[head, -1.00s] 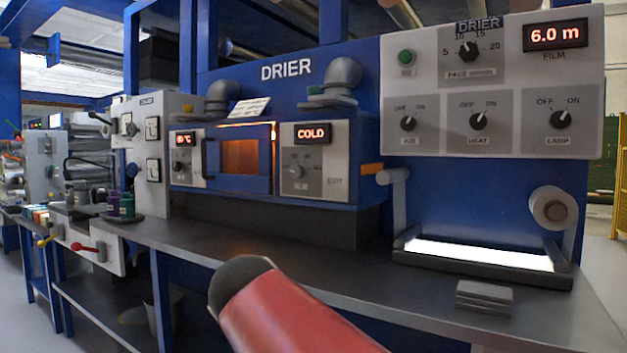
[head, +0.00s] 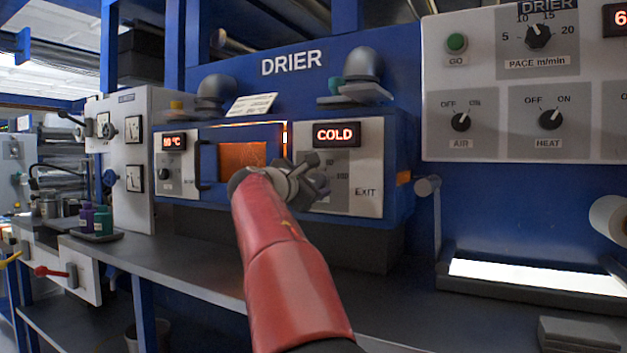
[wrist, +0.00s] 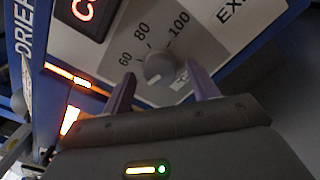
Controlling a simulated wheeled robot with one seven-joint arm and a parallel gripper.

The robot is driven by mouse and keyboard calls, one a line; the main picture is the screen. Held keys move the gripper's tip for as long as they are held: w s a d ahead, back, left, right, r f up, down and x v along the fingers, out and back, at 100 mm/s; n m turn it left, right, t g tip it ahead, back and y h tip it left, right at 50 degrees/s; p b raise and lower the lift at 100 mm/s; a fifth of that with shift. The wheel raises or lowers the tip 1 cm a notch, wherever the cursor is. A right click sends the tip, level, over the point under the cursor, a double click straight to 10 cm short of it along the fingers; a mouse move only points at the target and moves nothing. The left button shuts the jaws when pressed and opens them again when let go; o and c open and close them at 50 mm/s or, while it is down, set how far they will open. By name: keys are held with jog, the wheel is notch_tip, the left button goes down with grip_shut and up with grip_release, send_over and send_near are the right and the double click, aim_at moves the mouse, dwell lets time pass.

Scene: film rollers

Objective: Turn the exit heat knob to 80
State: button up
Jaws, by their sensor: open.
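The exit heat knob (wrist: 158,68) is a small grey round knob on a pale panel marked 60, 80 and 100 in the wrist view. Where its pointer stands is hard to tell. My gripper (wrist: 161,74) is open, with one finger on each side of the knob in that view; I cannot tell whether they touch it. In the head view my gripper (head: 316,181) is in front of the exit panel (head: 368,178) and hides the knob. The display (head: 337,134) above reads COLD.
The glowing drier window (head: 238,165) is left of the exit panel. A blue cabinet (head: 290,62) surrounds it. A large control panel (head: 490,100) is at the right. The grey bench (head: 180,262) below is mostly clear, with a lit tray (head: 520,275) at right.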

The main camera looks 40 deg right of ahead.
jog(key=shift+w+d, duration=0.3)
jog(key=shift+d, duration=0.35)
jog(key=c, duration=1)
